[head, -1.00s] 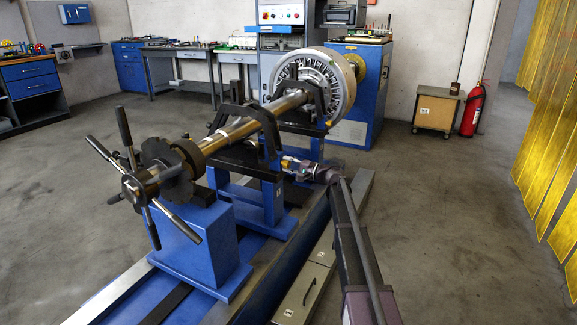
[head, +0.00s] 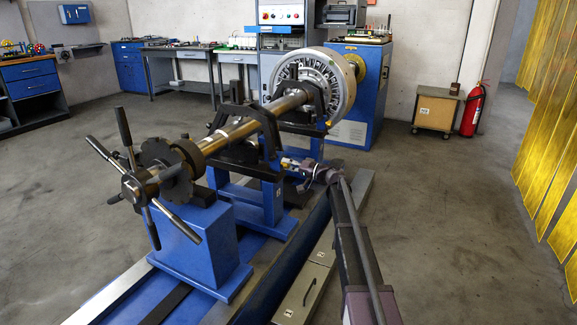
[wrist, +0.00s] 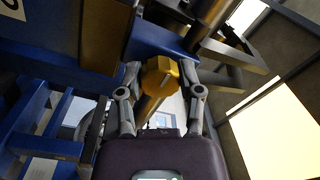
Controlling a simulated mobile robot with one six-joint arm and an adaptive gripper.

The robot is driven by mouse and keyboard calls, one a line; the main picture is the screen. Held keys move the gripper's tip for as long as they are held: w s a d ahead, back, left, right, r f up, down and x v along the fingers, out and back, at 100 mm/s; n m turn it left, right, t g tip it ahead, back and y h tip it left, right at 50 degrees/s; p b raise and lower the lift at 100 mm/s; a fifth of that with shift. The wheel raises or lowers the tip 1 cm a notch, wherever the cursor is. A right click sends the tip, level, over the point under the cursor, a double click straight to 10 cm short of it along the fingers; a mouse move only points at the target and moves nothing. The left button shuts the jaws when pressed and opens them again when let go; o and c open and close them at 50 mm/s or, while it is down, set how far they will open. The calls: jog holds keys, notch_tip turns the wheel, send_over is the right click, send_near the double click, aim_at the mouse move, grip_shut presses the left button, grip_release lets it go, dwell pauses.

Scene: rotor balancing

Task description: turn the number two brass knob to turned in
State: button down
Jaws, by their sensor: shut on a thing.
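A brass knob (wrist: 160,77) with a faceted head sits between the two fingers of my gripper (wrist: 161,80) in the wrist view. The fingers are closed against its sides. Which number the knob bears cannot be read here. In the head view my gripper (head: 290,164) reaches leftward to the side of the blue bearing stand (head: 270,200); the knob itself is too small and covered to make out there.
The steel rotor shaft (head: 235,132) runs above the stand to the slotted disc (head: 312,80). A spoked handwheel (head: 133,185) stands at the near left. Grey drawers (head: 306,288) lie low beside the blue bed. Open floor lies to the right.

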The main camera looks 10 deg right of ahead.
jog(key=shift+a, duration=0.15)
jog(key=shift+c, duration=1.3)
grip_release()
jog(key=shift+m, duration=0.5)
